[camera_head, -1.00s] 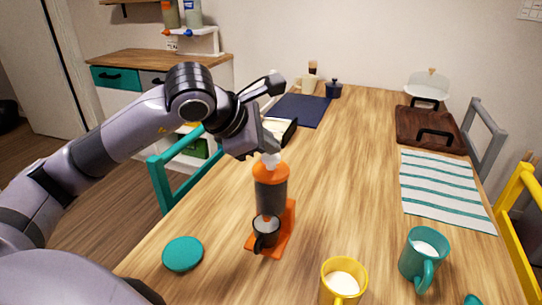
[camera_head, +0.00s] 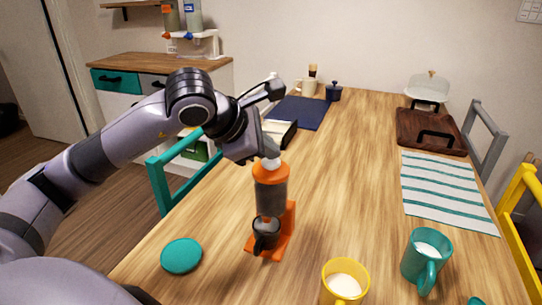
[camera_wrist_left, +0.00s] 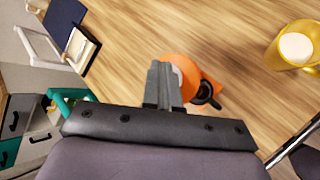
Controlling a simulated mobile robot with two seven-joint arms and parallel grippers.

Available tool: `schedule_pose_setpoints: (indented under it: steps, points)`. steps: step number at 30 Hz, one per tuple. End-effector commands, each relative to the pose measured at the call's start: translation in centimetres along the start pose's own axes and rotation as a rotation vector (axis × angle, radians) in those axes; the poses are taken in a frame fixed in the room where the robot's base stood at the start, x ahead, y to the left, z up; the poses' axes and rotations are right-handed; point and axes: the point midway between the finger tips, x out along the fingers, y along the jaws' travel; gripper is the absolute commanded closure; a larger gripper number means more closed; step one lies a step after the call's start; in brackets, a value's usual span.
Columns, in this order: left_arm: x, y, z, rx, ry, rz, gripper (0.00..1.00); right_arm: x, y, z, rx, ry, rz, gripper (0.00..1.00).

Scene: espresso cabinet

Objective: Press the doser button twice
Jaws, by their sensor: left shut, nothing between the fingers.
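The doser (camera_head: 271,190) stands upright on the table, with an orange cap, a grey see-through body and an orange stand. Its pale button (camera_head: 270,162) is on top, partly covered by my gripper. A dark cup (camera_head: 265,234) sits under the body on the stand. My left gripper (camera_head: 270,151) is shut and empty, pointing down at the button; its tips appear to touch it. In the left wrist view the shut fingers (camera_wrist_left: 163,85) overlap the orange cap (camera_wrist_left: 183,68). My right gripper is not in view.
A teal lid (camera_head: 181,256) lies left of the doser. A yellow mug (camera_head: 344,285) and a teal mug (camera_head: 425,262) stand to the front right. A striped cloth (camera_head: 445,190) and a brown tray (camera_head: 432,130) lie at the right. The table's middle is clear.

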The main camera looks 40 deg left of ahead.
Motion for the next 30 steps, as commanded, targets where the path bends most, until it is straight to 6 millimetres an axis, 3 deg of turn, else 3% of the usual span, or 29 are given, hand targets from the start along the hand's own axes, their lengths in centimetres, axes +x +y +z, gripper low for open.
schedule_pose_setpoints:
  steps: [11, 30]
  points:
    - [0.1, -0.1, -0.1, 0.0, 0.004, -0.003, 1.0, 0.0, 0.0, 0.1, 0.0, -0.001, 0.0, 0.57]
    - [-1.6, 1.2, 1.2, 0.0, 0.002, -0.002, 1.0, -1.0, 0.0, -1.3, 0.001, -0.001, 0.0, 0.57]
